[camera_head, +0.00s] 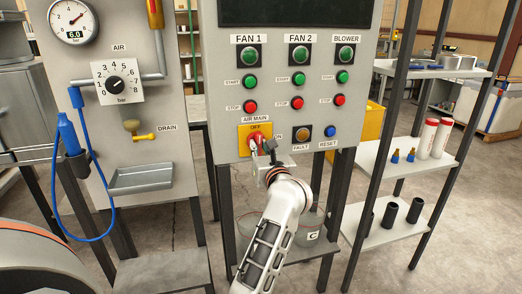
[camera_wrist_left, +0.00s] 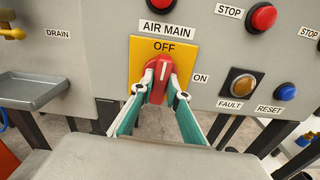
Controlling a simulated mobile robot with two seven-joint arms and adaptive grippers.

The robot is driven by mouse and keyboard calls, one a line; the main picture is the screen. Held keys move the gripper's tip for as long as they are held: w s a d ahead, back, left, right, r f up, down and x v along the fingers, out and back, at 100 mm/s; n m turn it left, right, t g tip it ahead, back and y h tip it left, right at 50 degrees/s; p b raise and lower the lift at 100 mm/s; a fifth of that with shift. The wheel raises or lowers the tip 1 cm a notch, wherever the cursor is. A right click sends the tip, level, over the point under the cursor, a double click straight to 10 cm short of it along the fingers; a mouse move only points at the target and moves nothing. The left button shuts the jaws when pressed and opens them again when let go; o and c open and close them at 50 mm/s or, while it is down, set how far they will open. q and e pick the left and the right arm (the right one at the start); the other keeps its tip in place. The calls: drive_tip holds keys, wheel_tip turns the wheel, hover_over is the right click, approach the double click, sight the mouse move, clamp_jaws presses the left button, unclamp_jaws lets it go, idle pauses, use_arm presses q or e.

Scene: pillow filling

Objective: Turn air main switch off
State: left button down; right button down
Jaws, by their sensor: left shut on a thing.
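The red air main switch (camera_head: 256,133) sits on a yellow plate (camera_head: 243,143) at the lower left of the grey control panel. In the left wrist view the red knob (camera_wrist_left: 159,72) stands close to upright, its white mark near the OFF label, with ON at its right. My left gripper (camera_head: 264,146) is shut on the knob. Its two fingers show on either side of the knob in the left wrist view (camera_wrist_left: 160,93). The knob's lower part is partly hidden by the fingers. My right gripper is in neither view.
The amber FAULT button (camera_head: 302,133) and blue RESET button (camera_head: 330,131) are right of the switch. Green and red buttons stand above. An air panel with a gauge (camera_head: 72,21), dial and drain tray (camera_head: 140,178) is at left; a shelf rack (camera_head: 400,160) is at right.

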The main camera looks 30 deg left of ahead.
use_arm(q)
drive_tip(key=shift+f+n, duration=0.2)
drive_tip(key=shift+n, duration=0.1)
drive_tip(key=shift+r, duration=0.1)
drive_tip(key=c, duration=2.2)
unclamp_jaws()
drive_tip(key=shift+o, duration=1.2)
drive_tip(key=shift+r, duration=0.1)
wheel_tip(320, 180, up, 10)
drive_tip(key=shift+f, duration=0.1)
